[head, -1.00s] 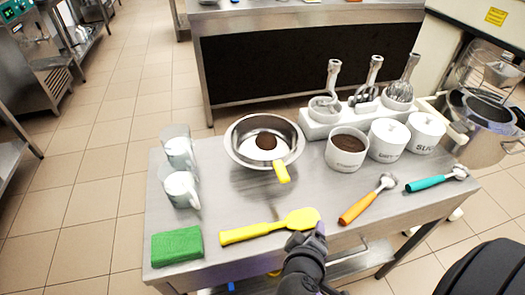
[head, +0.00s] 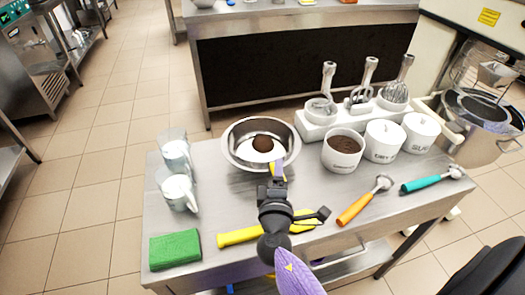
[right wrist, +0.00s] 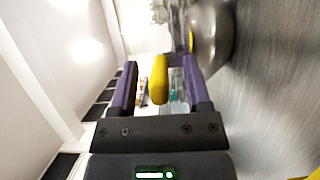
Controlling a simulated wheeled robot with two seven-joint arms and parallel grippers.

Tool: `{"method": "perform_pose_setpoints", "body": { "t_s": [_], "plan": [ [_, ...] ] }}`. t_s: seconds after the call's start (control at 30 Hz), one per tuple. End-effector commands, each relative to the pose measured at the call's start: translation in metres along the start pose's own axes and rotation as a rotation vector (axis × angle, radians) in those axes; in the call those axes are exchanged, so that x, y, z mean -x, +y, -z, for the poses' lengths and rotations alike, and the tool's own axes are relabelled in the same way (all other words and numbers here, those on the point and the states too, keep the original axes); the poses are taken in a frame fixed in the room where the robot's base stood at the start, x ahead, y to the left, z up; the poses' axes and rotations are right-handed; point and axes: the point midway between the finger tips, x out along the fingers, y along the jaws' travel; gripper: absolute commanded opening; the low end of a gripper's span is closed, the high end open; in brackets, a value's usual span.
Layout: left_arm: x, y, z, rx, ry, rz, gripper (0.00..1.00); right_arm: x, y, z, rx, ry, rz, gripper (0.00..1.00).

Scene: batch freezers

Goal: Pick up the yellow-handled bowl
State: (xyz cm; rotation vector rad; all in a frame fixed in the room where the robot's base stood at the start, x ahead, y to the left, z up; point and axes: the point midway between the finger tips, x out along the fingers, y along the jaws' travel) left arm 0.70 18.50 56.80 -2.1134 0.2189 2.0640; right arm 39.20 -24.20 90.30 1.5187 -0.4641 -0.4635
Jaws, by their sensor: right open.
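The bowl (head: 237,135) is a round steel bowl on the metal table, with a white and dark brown content inside. Its yellow handle (head: 278,170) points toward me and is partly hidden by my right gripper (head: 276,182) in the head view. In the right wrist view the yellow handle (right wrist: 158,80) lies between the two purple fingers of my right gripper (right wrist: 158,85), which stand apart on either side of it. The steel bowl wall (right wrist: 209,35) shows beyond the fingertips. My left gripper is not in view.
A yellow spatula (head: 238,236) lies under my right arm. A green sponge (head: 175,250) and two clear jugs (head: 177,190) stand left. An orange-handled scoop (head: 357,207), a teal-handled scoop (head: 425,183), a white canister of brown powder (head: 341,165) and a whisk stand (head: 312,130) are right.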

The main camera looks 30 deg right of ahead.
Motion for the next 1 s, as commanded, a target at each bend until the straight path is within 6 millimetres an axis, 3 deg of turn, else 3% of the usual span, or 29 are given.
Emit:
{"method": "perform_pose_setpoints", "body": {
  "t_s": [0.1, 0.3, 0.6, 1.0],
  "plan": [
    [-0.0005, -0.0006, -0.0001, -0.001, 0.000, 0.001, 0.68, -0.0122, -0.0003, -0.0002, 0.000, 0.000, 0.000, 0.62],
    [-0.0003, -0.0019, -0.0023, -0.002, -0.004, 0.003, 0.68, -0.0129, -0.0003, -0.0004, -0.001, 0.000, 0.001, 0.62],
    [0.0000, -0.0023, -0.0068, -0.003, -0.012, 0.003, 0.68, -0.0126, -0.0005, -0.0005, -0.001, -0.001, 0.001, 0.00],
    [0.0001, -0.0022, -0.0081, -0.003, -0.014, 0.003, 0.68, -0.0124, -0.0006, -0.0005, -0.001, -0.001, 0.002, 0.00]
  ]
}}
